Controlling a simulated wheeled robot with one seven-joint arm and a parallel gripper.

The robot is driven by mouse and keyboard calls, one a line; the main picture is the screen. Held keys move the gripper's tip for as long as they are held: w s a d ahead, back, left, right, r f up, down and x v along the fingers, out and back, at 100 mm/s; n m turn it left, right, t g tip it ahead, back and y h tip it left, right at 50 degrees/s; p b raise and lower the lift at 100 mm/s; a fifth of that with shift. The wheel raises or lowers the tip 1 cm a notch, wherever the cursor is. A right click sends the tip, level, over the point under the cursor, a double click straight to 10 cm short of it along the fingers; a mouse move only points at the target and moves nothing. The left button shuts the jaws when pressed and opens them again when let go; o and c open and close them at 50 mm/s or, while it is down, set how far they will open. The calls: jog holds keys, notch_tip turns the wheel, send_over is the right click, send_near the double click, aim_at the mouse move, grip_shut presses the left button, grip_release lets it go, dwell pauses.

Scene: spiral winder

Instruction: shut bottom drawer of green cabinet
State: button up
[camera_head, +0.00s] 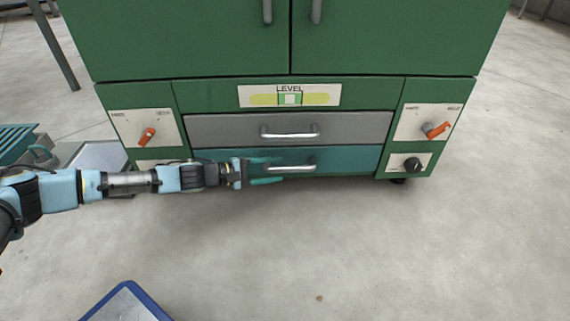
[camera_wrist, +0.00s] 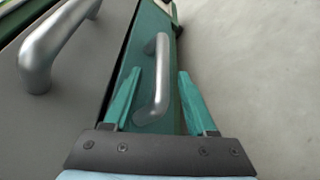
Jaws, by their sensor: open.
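The green cabinet (camera_head: 430,92) fills the upper part of the head view. Its bottom drawer (camera_head: 350,159) has a teal front with a silver bar handle (camera_head: 303,167); I cannot tell how far it stands out. My gripper (camera_head: 276,169) reaches in from the left, open, with its green fingers above and below the handle's left end. In the wrist view, the handle (camera_wrist: 163,62) lies between the two open fingers (camera_wrist: 159,72), not clamped. The teal drawer front (camera_wrist: 137,42) shows behind them.
A grey drawer (camera_head: 355,126) with its own handle (camera_head: 289,132) sits just above; it is close on the left in the wrist view (camera_wrist: 85,75). Orange-knob panels flank the drawers. A blue-edged tray (camera_head: 127,300) lies at bottom left.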

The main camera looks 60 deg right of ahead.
jog(key=shift+p+v, duration=0.9)
jog(key=shift+v, duration=2.1)
jog(key=shift+r, duration=0.1)
